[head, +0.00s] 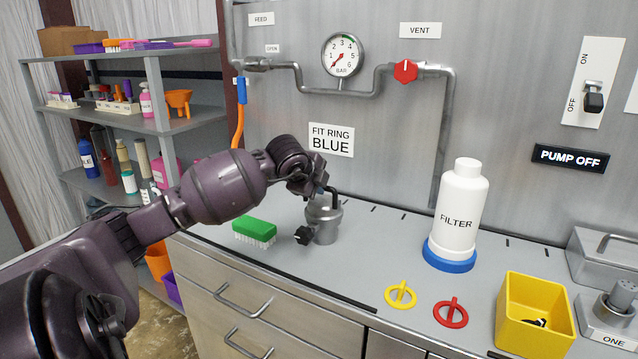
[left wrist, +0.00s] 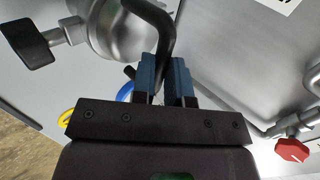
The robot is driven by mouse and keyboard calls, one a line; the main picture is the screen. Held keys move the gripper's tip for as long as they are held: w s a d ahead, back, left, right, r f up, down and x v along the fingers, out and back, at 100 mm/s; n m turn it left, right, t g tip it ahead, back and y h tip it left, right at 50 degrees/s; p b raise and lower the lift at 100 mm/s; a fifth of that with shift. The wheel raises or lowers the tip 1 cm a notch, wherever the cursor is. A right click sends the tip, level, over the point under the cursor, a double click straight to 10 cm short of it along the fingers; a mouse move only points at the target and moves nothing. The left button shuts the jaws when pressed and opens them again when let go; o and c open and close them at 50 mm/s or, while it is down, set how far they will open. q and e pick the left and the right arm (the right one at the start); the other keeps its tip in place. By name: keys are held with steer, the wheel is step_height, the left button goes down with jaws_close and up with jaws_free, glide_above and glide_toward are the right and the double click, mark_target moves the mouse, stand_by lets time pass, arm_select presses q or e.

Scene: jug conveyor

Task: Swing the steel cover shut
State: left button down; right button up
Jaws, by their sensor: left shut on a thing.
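A small steel housing (head: 325,222) stands upright on the counter, with a black-handled tap at its lower left. A bent black handle (head: 334,197) rises at its top. In the left wrist view, the housing's round steel top (left wrist: 112,32) and the bent black handle (left wrist: 158,25) show close up. My left gripper (head: 322,188) is at the top of the housing, its blue fingers (left wrist: 170,82) shut on the black handle. The arm and fingers partly hide the top, so I cannot tell how far the steel cover stands open. My right gripper is out of view.
A green brush (head: 255,231) lies left of the housing. A white FILTER bottle (head: 461,205) in a blue ring (head: 449,263) stands right. Yellow (head: 401,295) and red (head: 450,312) rings and a yellow bin (head: 537,315) are nearer the front. Pipes run along the wall behind.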

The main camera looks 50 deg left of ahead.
arm_select(q)
steer(key=shift+s+d+f+g, duration=0.15)
steer(key=shift+f, duration=0.5)
steer(key=shift+s+d+f+g, duration=0.1)
steer(key=shift+s+f+g, duration=0.05)
steer(key=shift+f, duration=0.45)
steer(key=c, duration=1.6)
jaws_free()
steer(key=o, duration=0.5)
steer(key=shift+s+r, duration=0.1)
steer(key=shift+s, duration=0.15)
steer(key=shift+r, duration=0.1)
steer(key=shift+s+r, duration=0.2)
steer(key=shift+r, duration=0.2)
steer(key=p+v, duration=0.1)
steer(key=v, duration=0.9)
steer(key=shift+s+r+p, duration=0.1)
steer(key=shift+r+p, duration=0.15)
steer(key=shift+p, duration=0.05)
